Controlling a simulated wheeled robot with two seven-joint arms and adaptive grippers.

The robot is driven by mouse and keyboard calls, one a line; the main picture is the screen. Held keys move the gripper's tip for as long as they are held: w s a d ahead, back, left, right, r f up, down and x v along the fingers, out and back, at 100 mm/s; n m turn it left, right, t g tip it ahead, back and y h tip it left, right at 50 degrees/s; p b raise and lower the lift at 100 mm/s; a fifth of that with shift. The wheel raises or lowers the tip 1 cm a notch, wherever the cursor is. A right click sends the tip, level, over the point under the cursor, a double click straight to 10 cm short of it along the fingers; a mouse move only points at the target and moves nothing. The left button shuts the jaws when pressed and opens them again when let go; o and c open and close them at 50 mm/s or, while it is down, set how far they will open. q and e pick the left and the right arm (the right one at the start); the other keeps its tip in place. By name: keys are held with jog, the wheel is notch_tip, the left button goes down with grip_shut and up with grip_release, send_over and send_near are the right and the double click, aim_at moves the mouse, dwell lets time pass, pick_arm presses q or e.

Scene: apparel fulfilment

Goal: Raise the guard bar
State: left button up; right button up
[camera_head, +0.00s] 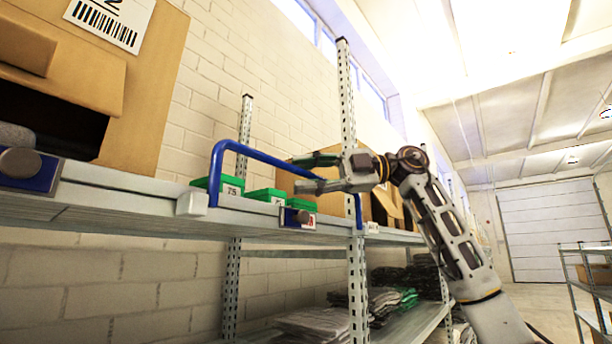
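The guard bar (263,156) is a blue bent tube at the front edge of the upper shelf. It stands up from the shelf edge, with its near leg beside a light grey block and its far end by the perforated post. My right gripper (308,174) reaches in from the right at the bar's far part. Its fingers are apart, one above and one below, with the bar passing between them. Whether they touch the bar I cannot tell. My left gripper is not in view.
Green bins (266,196) with number labels stand behind the bar on the upper shelf (130,190). A large cardboard box (150,90) is at the left. A perforated post (346,100) rises near my gripper. Folded bagged garments (312,322) lie on the lower shelf. The right aisle is open.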

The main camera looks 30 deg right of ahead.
jog(key=v, duration=1.2)
jog(key=shift+f, duration=0.1)
dwell(0.8)
